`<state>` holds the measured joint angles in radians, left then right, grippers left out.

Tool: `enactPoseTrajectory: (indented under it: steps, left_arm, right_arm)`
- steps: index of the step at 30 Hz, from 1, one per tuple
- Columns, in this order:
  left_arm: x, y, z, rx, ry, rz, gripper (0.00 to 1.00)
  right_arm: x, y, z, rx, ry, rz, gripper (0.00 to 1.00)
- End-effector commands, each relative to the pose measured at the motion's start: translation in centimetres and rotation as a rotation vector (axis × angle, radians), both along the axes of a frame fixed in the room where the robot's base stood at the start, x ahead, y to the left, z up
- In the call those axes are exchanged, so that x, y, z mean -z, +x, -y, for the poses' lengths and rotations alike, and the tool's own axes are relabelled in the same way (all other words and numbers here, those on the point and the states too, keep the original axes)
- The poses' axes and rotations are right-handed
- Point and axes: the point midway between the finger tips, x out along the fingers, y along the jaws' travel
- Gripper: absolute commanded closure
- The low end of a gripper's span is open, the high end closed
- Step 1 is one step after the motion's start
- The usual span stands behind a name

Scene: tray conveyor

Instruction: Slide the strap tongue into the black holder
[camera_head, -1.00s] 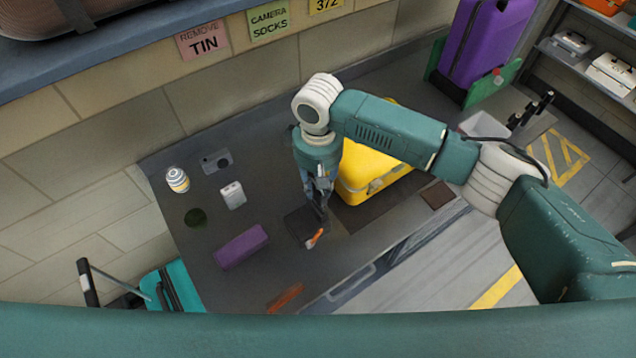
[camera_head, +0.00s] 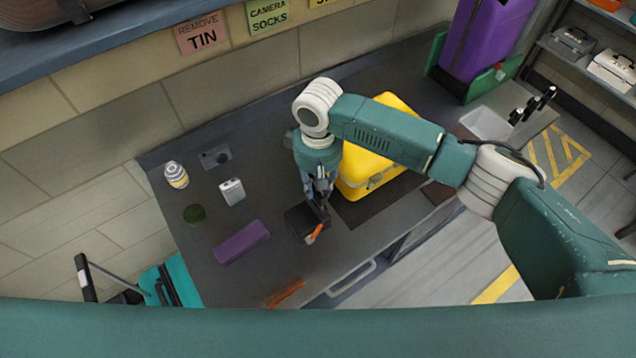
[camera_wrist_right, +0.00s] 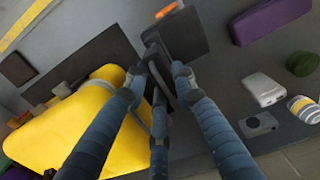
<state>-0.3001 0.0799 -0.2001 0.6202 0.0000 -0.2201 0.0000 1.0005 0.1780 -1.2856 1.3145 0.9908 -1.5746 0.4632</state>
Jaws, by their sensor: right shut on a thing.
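The black holder (camera_head: 298,218) lies flat on the dark table, just left of my right gripper's fingertips. It also shows as a black plate in the right wrist view (camera_wrist_right: 190,30). My right gripper (camera_head: 319,203), also in the right wrist view (camera_wrist_right: 157,80), points down and is shut on a dark flat piece (camera_wrist_right: 157,52), which looks like the strap tongue. This piece reaches the holder's edge; I cannot tell whether it is inside. An orange tip (camera_head: 314,234) shows beside the holder's near edge. My left gripper is out of view.
A yellow case (camera_head: 368,165) stands close right of my gripper. A purple block (camera_head: 240,243), white box (camera_head: 232,191), striped can (camera_head: 176,175), grey camera-like item (camera_head: 215,157) and dark green disc (camera_head: 195,214) lie left. An orange strip (camera_head: 286,293) lies at the front edge.

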Motion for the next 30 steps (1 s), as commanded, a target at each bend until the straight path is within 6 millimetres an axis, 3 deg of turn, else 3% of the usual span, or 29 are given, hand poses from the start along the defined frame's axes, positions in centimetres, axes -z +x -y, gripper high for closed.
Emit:
enactPoseTrajectory:
  steps: [26, 27, 30]
  left_arm:
    - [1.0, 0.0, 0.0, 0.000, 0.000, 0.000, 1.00]
    - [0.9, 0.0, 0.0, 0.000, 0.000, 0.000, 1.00]
    - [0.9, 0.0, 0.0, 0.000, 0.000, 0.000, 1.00]
  right_arm:
    - [2.2, 0.0, 0.0, 0.001, 0.001, 0.001, 1.00]
    - [2.2, 0.0, 0.0, 0.001, 0.001, 0.001, 0.69]
    - [2.2, 0.0, 0.0, 0.001, 0.001, 0.001, 0.52]
